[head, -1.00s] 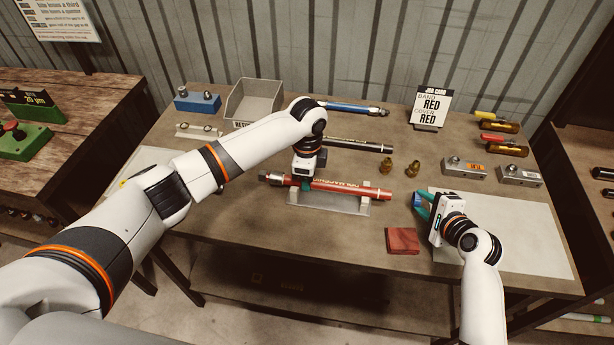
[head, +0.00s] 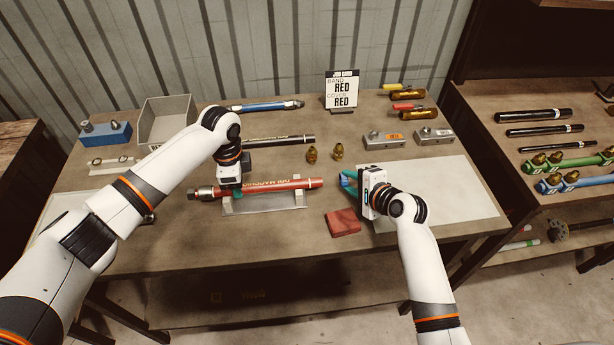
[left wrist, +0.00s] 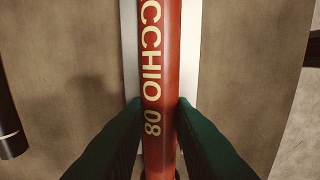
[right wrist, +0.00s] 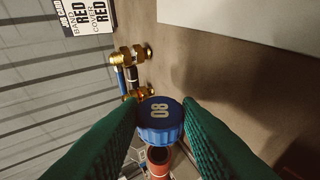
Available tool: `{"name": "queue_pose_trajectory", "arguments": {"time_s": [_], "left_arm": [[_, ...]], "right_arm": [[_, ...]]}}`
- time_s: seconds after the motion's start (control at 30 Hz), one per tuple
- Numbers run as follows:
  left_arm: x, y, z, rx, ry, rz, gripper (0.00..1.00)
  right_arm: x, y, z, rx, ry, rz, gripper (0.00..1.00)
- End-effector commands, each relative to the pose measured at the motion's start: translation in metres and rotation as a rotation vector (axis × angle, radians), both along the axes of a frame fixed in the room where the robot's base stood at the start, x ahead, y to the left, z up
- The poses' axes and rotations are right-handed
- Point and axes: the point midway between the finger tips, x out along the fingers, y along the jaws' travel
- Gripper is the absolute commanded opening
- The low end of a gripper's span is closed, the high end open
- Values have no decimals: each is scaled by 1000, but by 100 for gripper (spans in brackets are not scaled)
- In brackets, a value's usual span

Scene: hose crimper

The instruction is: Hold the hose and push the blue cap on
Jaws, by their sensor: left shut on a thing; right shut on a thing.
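The red hose (head: 290,185) lies on a metal stand (head: 265,205), with a metal fitting (head: 205,193) at its left end. My left gripper (head: 236,190) is shut on the hose left of its middle; the left wrist view shows green fingers on both sides of the hose (left wrist: 158,60). My right gripper (head: 347,182) is shut on the blue cap (right wrist: 160,121), marked 08, off the hose's right end. In the right wrist view the hose end (right wrist: 158,156) shows just below the cap. In the head view, a small gap seems to separate them.
A folded red cloth (head: 342,222) lies in front of my right gripper. Two brass fittings (head: 312,155), a black hose (head: 285,140) and a grey bin (head: 168,118) are behind the hose. A pale mat (head: 455,190) at the right is clear.

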Motion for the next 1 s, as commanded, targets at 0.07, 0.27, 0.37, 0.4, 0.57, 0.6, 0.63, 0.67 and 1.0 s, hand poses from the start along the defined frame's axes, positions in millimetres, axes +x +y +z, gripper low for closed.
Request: {"name": "queue_pose_trajectory", "arguments": {"time_s": [0.07,0.27,0.37,0.4,0.57,0.6,0.63,0.67,1.0], "left_arm": [[1,0,1,-1,-1,0,0],[0,0,1,-1,-1,0,0],[0,0,1,-1,-1,0,0],[0,0,1,-1,-1,0,0],[0,0,1,-1,-1,0,0],[0,0,1,-1,-1,0,0],[0,0,1,-1,-1,0,0],[0,0,1,-1,-1,0,0],[0,0,1,-1,-1,0,0]], "right_arm": [[0,7,0,3,0,1,10],[-1,24,0,3,0,1,10],[-1,29,1,3,0,1,10],[-1,31,0,2,1,0,10],[-1,35,1,3,0,-1,10],[-1,35,1,3,0,-1,10],[-1,35,1,3,0,-1,10],[-1,35,1,3,0,-1,10],[-1,35,1,2,0,0,10]]}}
